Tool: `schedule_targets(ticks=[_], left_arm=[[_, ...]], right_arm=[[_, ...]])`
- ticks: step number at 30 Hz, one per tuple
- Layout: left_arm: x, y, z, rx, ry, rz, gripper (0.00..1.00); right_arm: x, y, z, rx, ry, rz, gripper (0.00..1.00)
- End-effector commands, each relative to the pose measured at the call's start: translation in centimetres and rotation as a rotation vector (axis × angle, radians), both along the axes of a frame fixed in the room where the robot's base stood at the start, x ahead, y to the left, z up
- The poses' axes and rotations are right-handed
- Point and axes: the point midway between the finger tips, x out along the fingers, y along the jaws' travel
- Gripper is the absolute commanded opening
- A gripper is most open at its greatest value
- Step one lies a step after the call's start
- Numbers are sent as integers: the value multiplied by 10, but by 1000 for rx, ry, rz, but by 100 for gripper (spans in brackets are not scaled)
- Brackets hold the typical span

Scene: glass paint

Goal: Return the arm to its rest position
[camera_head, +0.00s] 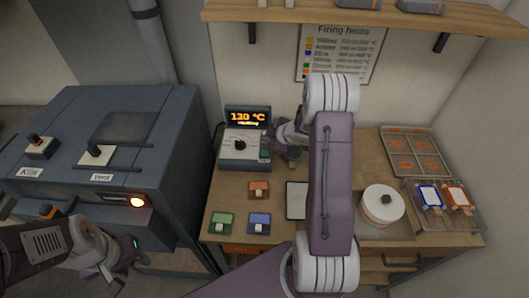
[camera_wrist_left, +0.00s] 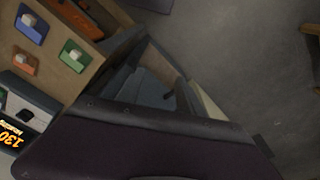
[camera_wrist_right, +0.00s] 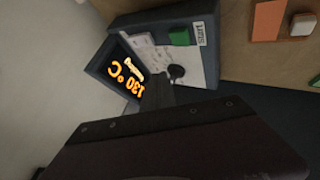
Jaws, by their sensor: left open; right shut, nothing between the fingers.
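My right arm rises through the middle of the head view and bends over the bench. Its gripper (camera_head: 288,150) points down beside the right edge of the kiln controller (camera_head: 230,148), partly hidden by the arm. In the right wrist view its shut, empty fingers (camera_wrist_right: 158,92) appear in front of the controller's panel (camera_wrist_right: 195,55), near a black knob and a green button. I cannot tell whether they touch it. My left gripper (camera_head: 124,262) is low at the left, in front of the kiln (camera_head: 110,145), open and empty.
The controller's display reads 130 °C. Orange (camera_head: 259,189), green (camera_head: 221,222) and blue (camera_head: 259,223) blocks lie on the bench. A white round container (camera_head: 383,204) and a wire rack (camera_head: 445,215) with two framed pieces stand right of my right arm. A shelf (camera_head: 370,14) hangs above.

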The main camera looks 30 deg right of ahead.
Motion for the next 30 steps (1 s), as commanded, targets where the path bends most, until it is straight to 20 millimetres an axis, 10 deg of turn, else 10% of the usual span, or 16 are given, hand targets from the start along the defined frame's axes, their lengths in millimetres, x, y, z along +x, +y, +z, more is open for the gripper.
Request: schedule_targets(ticks=[13,20,23,30], left_arm=[[0,0,-2,0,0,0,44],[0,0,-28,0,0,0,44],[0,0,-39,0,0,0,44],[0,0,-43,0,0,0,44]], right_arm=[[3,8,-1,-1,-2,18,0],[25,119,71,-24,-136,132,0],[-17,146,77,51,-45,-80,0],[-173,148,17,260,428,-652,0]])
